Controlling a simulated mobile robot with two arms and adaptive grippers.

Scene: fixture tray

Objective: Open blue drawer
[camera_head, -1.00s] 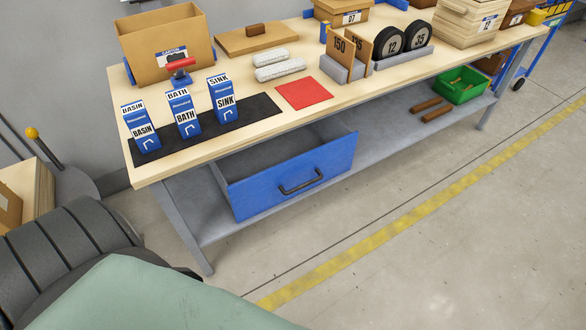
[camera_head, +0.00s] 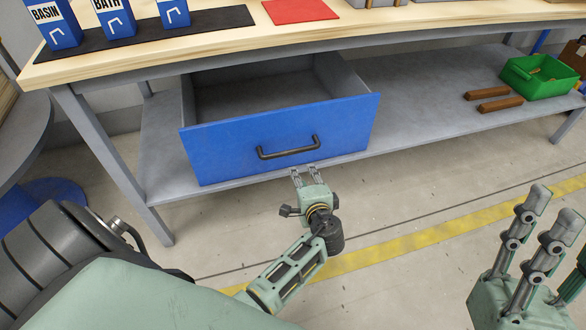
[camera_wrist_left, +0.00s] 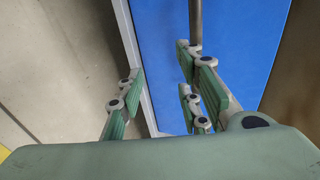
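The blue drawer (camera_head: 230,146) hangs under the workbench and stands pulled out, with its grey, empty-looking inside showing. Its dark bar handle (camera_head: 290,148) is on the front face. My left gripper (camera_head: 304,173) is just below the handle at the drawer's lower edge, with its fingers apart and nothing between them. In the left wrist view, the blue front (camera_wrist_left: 245,50) fills the right side, and the handle (camera_wrist_left: 195,22) shows at the top near the right-hand fingers. I cannot tell whether they touch it. My right gripper (camera_head: 550,210) is empty, fingers spread, at the far right.
The wooden bench top (camera_head: 235,45) carries blue boxes (camera_head: 55,25) on a black mat and a red mat (camera_head: 300,10). The grey lower shelf (camera_head: 425,120) holds brown bars (camera_head: 493,98) and a green bin (camera_head: 540,77). Floor in front is clear, with a yellow stripe.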

